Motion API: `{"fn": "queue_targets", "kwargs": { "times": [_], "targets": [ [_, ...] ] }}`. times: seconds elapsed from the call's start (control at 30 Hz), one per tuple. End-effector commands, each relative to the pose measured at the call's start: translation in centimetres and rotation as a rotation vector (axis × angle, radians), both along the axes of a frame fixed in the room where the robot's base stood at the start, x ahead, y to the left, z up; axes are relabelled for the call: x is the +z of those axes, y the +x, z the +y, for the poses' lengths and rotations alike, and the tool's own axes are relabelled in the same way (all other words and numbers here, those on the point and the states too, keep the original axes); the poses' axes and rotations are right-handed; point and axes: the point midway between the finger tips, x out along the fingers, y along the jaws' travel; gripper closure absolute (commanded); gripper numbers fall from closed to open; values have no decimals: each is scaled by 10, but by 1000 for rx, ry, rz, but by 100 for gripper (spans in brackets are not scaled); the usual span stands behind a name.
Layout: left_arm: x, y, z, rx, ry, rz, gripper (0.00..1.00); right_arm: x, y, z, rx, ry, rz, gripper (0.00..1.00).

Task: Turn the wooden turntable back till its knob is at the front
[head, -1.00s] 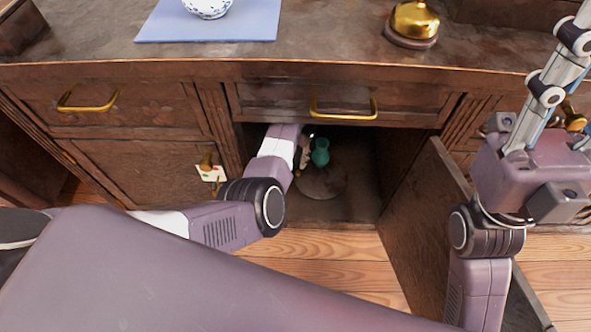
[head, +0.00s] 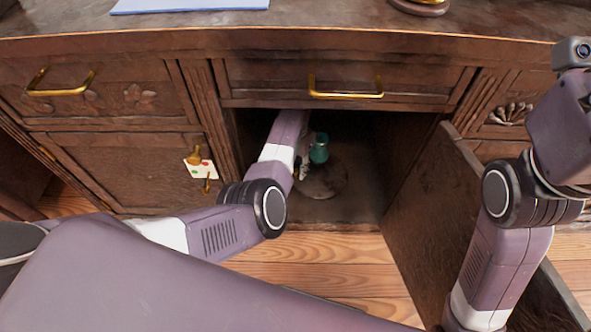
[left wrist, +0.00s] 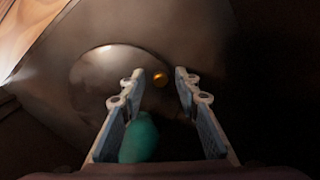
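The wooden turntable is a low round disc (head: 325,182) on the floor of the open cabinet. It also shows in the left wrist view (left wrist: 98,72). A small gold knob (left wrist: 160,79) shows near the disc's right edge in that view; I cannot make it out in the head view. A teal vessel (head: 319,148) stands at the back of the disc, and shows low between the fingers in the wrist view (left wrist: 140,139). My left gripper (left wrist: 160,73) is open, its fingertips appearing either side of the knob; I cannot tell if they touch it. My right gripper is out of view.
A drawer with a gold handle (head: 345,88) is above the opening. The open cabinet door (head: 440,215) stands to the right, beside my right arm. A tagged key (head: 201,168) hangs on the left door. A blue mat (head: 190,4) lies on the counter.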

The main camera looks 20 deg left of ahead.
Motion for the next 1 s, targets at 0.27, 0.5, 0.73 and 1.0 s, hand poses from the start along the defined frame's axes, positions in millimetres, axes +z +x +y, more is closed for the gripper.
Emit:
{"fn": "queue_targets", "kwargs": {
  "times": [0.27,0.5,0.73,1.0],
  "targets": [
    [0,0,0,0,0,0,71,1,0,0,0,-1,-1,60],
    [0,0,0,0,0,0,98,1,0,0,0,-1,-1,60],
    [0,0,0,0,0,0,100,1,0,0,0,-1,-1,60],
    [-1,2,0,6,0,-1,100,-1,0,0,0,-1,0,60]
  ]
}}
